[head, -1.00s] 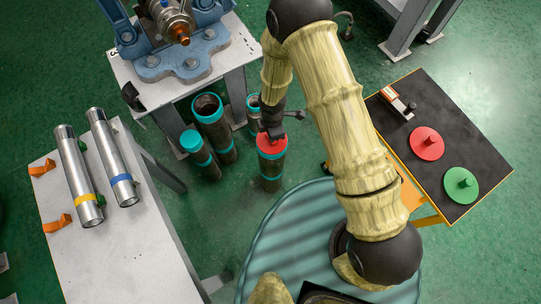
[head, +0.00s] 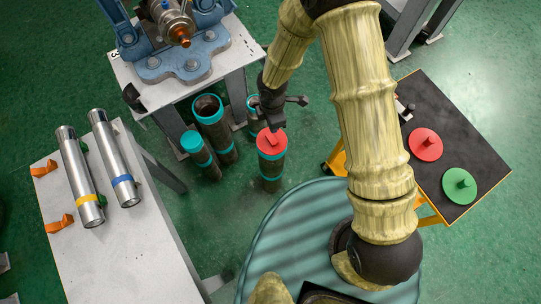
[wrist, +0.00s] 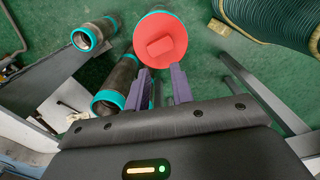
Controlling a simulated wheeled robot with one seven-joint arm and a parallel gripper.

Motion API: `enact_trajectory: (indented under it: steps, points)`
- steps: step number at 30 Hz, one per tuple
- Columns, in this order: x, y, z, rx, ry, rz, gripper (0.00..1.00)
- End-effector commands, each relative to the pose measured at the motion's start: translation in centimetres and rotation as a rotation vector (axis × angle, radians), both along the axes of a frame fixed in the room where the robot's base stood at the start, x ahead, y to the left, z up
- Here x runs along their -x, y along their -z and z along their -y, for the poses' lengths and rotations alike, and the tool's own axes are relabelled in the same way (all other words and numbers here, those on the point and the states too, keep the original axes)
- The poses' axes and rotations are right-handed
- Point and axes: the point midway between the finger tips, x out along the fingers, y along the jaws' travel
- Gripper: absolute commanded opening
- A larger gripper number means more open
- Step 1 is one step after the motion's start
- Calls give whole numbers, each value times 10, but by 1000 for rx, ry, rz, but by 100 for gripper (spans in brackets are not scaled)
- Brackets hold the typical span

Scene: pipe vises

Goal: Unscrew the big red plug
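The big red plug (head: 271,143) sits on the top end of an upright dark pipe (head: 271,171) with teal bands. In the wrist view the plug (wrist: 160,40) is a round red disc with a raised rectangular grip, seen close up. My gripper (head: 274,122) is just above the plug in the head view. In the wrist view its two purple fingers (wrist: 160,78) are spread apart with nothing between them, and the plug's grip lies past their tips. I cannot tell whether a finger touches the plug.
Other teal-rimmed pipes (head: 209,107) stand close to the left. A vise (head: 181,45) is on the bench behind. Two metal pipes lie on the white table (head: 125,250) at left. A black table (head: 445,110) at right holds a red disc (head: 426,143) and a green disc (head: 461,184).

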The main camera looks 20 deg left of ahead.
Motion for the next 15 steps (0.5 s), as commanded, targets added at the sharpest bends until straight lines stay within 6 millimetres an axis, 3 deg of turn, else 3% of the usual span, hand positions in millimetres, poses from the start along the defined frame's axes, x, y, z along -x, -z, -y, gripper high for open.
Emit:
enact_trajectory:
  steps: [9,15]
  points:
    - [-1,-66,0,-3,2,2,23]
    - [0,-87,0,0,0,0,23]
